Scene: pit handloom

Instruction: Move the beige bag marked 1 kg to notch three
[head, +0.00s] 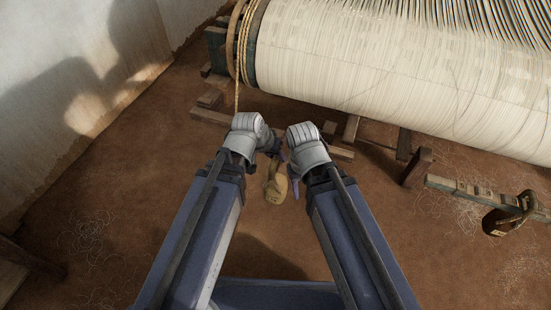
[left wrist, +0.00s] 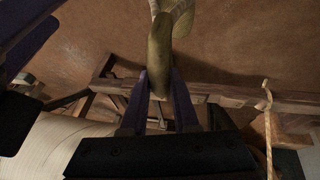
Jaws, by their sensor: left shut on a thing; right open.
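The beige bag (head: 277,188) hangs below and between my two grippers in the head view; no mark on it is legible. My left gripper (head: 273,150) is shut on the bag's olive-brown loop. In the left wrist view the loop (left wrist: 159,55) stands between the fingers, and a pale part of the bag (left wrist: 178,12) shows at the top edge. My right gripper (head: 294,184) is open just right of the bag; whether it touches the bag cannot be told. A notched wooden bar (head: 465,190) lies at the right; its notch numbers are not legible.
A dark brown weight with a loop (head: 500,222) is at the notched bar's right end. The large cloth roll (head: 400,80) spans the upper right. Rope (head: 242,50) hangs at its left end. Wooden posts (head: 418,167) stand below the roll. The earthen floor (head: 130,190) at left is open.

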